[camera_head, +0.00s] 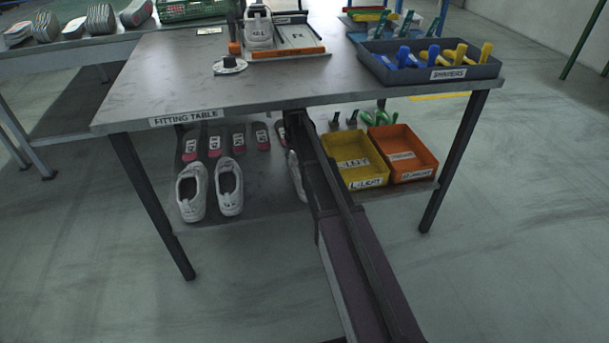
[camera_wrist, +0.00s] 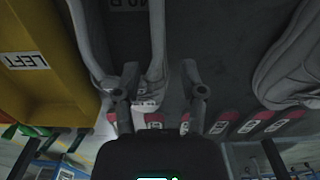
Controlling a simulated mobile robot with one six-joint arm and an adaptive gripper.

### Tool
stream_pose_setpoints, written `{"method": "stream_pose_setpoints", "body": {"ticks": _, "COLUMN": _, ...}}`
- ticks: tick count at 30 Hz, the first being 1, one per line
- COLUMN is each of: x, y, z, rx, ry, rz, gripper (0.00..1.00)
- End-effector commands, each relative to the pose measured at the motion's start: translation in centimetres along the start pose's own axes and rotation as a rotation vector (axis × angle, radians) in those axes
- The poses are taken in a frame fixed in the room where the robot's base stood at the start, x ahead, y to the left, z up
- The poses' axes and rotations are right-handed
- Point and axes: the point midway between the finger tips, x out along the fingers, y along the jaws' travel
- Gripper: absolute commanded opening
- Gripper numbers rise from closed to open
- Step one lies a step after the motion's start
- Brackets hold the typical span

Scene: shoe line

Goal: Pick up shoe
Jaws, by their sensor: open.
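Two white-grey shoes, a left one (camera_head: 192,192) and one beside it (camera_head: 229,187), stand on the lower shelf in the head view. A third shoe (camera_head: 297,175) shows only in part beside my arm, which hides the rest. In the wrist view a grey shoe (camera_wrist: 157,45) is close up, its opening towards the camera and a label inside. My gripper (camera_wrist: 160,80) is open, its fingers near the end of this shoe; whether they touch it I cannot tell. Another shoe (camera_wrist: 292,60) lies at the right there. Another white shoe (camera_head: 258,28) stands on the tabletop.
The fitting table (camera_head: 135,92) stands above the shelf. A yellow bin (camera_head: 350,155) and an orange bin (camera_head: 405,150) are right of my arm; the yellow bin (camera_wrist: 35,75) is left in the wrist view.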

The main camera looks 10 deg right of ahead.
Motion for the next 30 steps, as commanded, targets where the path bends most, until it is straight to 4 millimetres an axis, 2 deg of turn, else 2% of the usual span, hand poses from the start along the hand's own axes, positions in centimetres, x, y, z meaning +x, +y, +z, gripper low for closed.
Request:
{"method": "stream_pose_setpoints", "body": {"ticks": 11, "x": 0.5, "y": -0.1, "z": 0.0, "rx": -0.001, "ry": 0.000, "rz": 0.000, "gripper": 0.53}}
{"method": "stream_pose_setpoints", "body": {"ticks": 30, "x": 4.9, "y": -0.6, "z": 0.0, "rx": -0.002, "ry": 0.000, "rz": 0.000, "gripper": 0.53}}
